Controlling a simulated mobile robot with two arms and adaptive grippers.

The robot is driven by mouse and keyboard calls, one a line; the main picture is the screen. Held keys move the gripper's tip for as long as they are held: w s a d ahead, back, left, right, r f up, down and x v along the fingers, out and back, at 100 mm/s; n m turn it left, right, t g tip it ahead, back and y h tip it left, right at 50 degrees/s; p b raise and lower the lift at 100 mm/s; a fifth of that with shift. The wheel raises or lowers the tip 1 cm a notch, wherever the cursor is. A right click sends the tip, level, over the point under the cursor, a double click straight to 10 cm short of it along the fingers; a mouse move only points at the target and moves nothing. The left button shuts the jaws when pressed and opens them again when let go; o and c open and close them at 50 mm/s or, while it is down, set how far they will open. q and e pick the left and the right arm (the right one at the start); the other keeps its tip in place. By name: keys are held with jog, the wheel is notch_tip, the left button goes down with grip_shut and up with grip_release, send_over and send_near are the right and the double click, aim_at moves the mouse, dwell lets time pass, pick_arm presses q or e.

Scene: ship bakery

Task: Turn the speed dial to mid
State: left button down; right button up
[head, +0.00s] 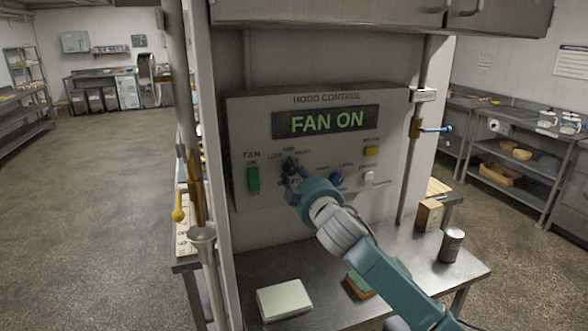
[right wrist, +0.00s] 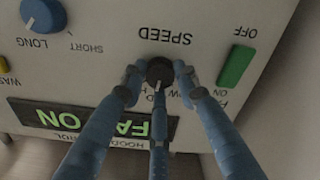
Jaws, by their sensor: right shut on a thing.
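The hood control panel (head: 385,130) faces me on the wall, and its display reads FAN ON. The speed dial (right wrist: 159,70) is a small black round knob above the printed word SPEED, with LOW, MID and HIGH around it. My right gripper (head: 290,168) reaches the panel from the lower right and hides most of the dial in the head view. In the right wrist view, upside down, its blue fingers (right wrist: 158,80) are closed around the dial. A pale pointer mark on the dial faces the middle finger, roughly toward the MID side; the labels are partly covered. My left gripper is not in view.
A green fan switch (head: 253,179) is left of the dial. A blue knob (head: 336,178) and a yellow button (head: 371,151) are to its right. Below, a steel table (head: 420,270) holds a can (head: 452,245) and boxes. A pipe with a yellow-handled fitting stands left.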

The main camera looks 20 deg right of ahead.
jog(key=shift+f+n+p, duration=0.3)
jog(key=shift+n, duration=0.4)
jog(key=shift+f, duration=0.15)
jog(key=o, duration=1)
jog(key=shift+o, duration=0.8)
jog(key=shift+d+r, duration=0.1)
jog(key=shift+r, duration=0.1)
jog(key=shift+s, duration=0.25)
jog(key=s, duration=1.1)
jog(key=shift+s+d, duration=0.25)
jog(key=shift+s, duration=0.05)
jog(key=shift+f, duration=0.1)
